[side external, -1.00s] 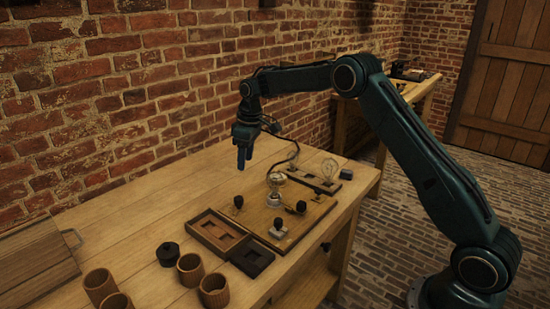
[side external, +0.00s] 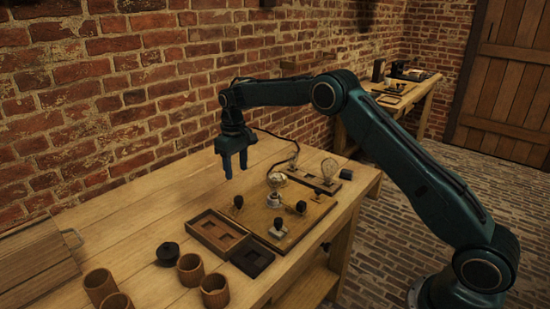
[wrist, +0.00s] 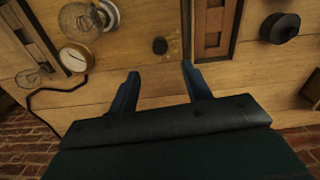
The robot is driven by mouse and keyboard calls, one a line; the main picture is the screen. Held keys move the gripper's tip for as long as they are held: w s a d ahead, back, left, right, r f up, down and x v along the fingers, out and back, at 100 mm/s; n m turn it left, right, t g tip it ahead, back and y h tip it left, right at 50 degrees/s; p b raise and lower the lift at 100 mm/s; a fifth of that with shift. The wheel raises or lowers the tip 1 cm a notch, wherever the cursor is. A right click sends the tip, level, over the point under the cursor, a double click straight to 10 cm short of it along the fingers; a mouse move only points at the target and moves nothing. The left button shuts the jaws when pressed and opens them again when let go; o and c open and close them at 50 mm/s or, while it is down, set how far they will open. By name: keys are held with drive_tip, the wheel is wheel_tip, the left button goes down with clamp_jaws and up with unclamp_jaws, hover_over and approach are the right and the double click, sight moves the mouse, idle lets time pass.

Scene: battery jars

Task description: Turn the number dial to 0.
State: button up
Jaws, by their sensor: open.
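I cannot make out numbers on anything, so which part is the number dial is unclear. A black round piece with a raised knob (side external: 168,253) stands on the bench left of the wooden tray; it also shows at the upper right of the wrist view (wrist: 280,27). A round pale-faced gauge with a brass rim (wrist: 76,57) is at the left of the wrist view; its markings are too small to read. My gripper (side external: 236,172) is open and empty above the bench, behind the wooden board. Its blue fingers (wrist: 160,70) touch nothing.
The board (side external: 262,225) carries a bulb in a white socket (side external: 275,198) and several black knobs. A compartmented tray (side external: 208,237) and black tray (side external: 252,262) adjoin it. Wooden cups (side external: 190,270) stand in front. Bare bench lies left of my gripper; a brick wall stands behind.

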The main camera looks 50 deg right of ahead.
sight(239, 198)
wheel_tip(239, 198, down, 11)
drive_tip(key=shift+r, duration=0.2)
idle(0.3)
drive_tip(key=shift+c, duration=0.2)
drive_tip(key=c, duration=1)
